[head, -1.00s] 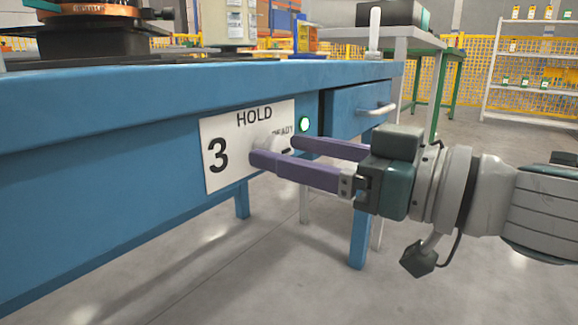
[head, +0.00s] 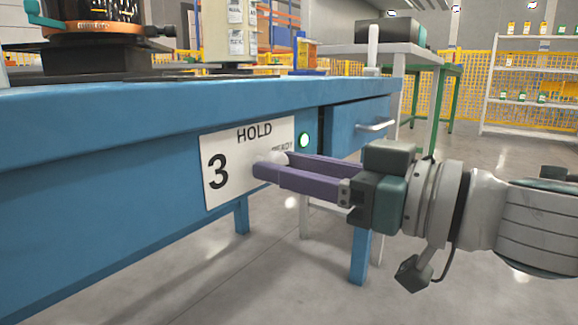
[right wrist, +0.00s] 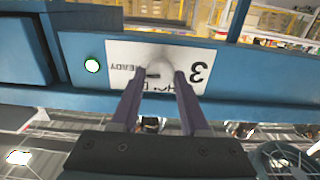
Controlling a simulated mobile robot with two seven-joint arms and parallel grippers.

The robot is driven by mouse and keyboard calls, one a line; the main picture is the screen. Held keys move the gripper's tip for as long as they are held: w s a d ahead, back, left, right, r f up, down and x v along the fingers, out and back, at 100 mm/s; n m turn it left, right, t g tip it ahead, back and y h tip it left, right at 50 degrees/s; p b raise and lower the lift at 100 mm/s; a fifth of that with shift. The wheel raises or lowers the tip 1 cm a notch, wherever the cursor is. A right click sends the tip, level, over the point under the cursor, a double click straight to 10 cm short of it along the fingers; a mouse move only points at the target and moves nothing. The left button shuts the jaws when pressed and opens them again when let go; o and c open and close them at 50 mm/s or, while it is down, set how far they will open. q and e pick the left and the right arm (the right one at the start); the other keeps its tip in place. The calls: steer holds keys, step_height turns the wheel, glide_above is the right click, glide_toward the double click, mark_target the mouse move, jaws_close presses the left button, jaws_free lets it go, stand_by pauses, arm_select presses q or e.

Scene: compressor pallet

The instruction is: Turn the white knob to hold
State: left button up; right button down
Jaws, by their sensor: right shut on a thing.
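The white knob (head: 273,157) sits on a white panel (head: 221,188) on the blue bench's front. The panel reads HOLD at the top, 3 at the left and READY at the right, partly covered. My right gripper (head: 276,164) comes in from the right with its purple fingers shut on the knob. In the right wrist view, upside down, the knob (right wrist: 161,66) shows between the fingertips (right wrist: 157,82). The fingers hide part of the panel, and I cannot tell where the knob points. My left gripper is not in view.
A green lit button (head: 304,140) is just right of the panel. A blue drawer (head: 352,127) with a pale handle (head: 376,126) stands slightly out, above and behind my right gripper. The blue bench (head: 110,190) fills the left. Open floor lies below.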

stand_by(0.4)
steer(key=n+p, duration=0.2)
steer(key=n, duration=0.7)
steer(key=n+p, duration=0.2)
steer(key=n, duration=0.6)
steer(key=shift+s+a+f+n, duration=0.1)
steer(key=shift+s+f+n, duration=0.1)
steer(key=shift+n, duration=0.2)
stand_by(0.4)
steer(key=shift+c, duration=2.2)
jaws_free()
